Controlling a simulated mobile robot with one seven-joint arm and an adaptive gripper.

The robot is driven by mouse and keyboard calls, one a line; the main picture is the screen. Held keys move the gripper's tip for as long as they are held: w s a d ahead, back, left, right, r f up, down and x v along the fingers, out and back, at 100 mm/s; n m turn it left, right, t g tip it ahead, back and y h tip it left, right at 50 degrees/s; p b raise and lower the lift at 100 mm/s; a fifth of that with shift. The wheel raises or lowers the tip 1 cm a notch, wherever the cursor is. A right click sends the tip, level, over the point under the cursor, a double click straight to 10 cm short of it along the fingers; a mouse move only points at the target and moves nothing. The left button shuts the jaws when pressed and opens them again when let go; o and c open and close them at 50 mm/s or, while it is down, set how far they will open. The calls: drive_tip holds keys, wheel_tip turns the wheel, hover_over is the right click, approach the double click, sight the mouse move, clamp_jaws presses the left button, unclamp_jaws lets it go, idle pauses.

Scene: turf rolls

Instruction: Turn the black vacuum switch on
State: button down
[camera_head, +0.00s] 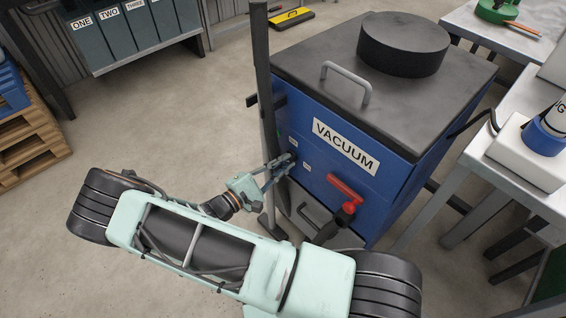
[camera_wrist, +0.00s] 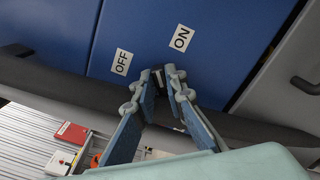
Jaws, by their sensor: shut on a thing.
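The blue vacuum (camera_head: 328,178) stands right of centre in the head view, with a white VACUUM label on its front. In the wrist view its blue panel (camera_wrist: 215,62) carries a white OFF label (camera_wrist: 122,62) on the left and an ON label (camera_wrist: 181,38) on the right. My gripper (camera_wrist: 163,77) is at the panel between and just below these labels, its fingertips close together on the small black switch (camera_wrist: 158,71). The fingers hide most of the switch, so its exact position is unclear. In the head view my gripper (camera_head: 289,162) reaches the vacuum's left front.
A dark upright post (camera_head: 265,110) stands close beside my gripper. A red handle (camera_head: 345,186) juts from the vacuum's front to the right. Grey tables (camera_head: 525,185) stand at right, wooden pallets (camera_head: 30,135) at left.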

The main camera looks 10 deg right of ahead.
drive_tip(key=shift+s+f+m+b, duration=0.1)
drive_tip(key=shift+f+m+b, duration=0.1)
drive_tip(key=shift+m, duration=1.65)
drive_tip(key=shift+f+m+b, duration=0.15)
drive_tip(key=shift+f+m, duration=0.05)
drive_tip(key=shift+m, duration=1.65)
drive_tip(key=c, duration=2)
unclamp_jaws()
drive_tip(key=shift+o, duration=0.2)
drive_tip(key=v, duration=1.2)
